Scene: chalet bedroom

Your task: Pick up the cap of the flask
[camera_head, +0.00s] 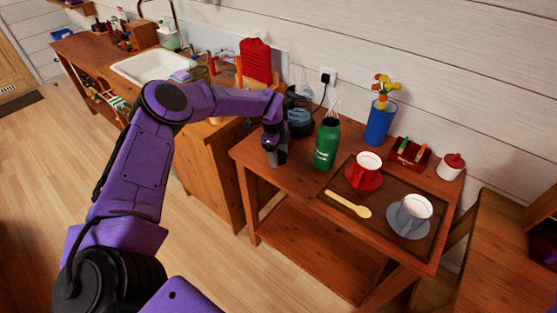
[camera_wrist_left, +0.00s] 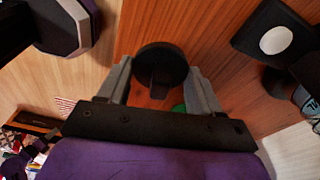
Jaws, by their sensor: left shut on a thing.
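The green flask (camera_head: 326,146) stands upright on the wooden table, its top without a cap. My left gripper (camera_head: 277,155) is low over the table's left end, to the left of the flask. In the left wrist view, the black round cap (camera_wrist_left: 160,63) sits between the two grey fingers of my left gripper (camera_wrist_left: 160,85), which is shut on it. I cannot tell whether the cap touches the tabletop. A bit of green shows below the cap in that view. My right gripper is not in view.
A blue vase (camera_head: 380,122) and a dark coffee maker (camera_head: 299,118) stand behind. A counter with a white sink (camera_head: 150,66) is at left.

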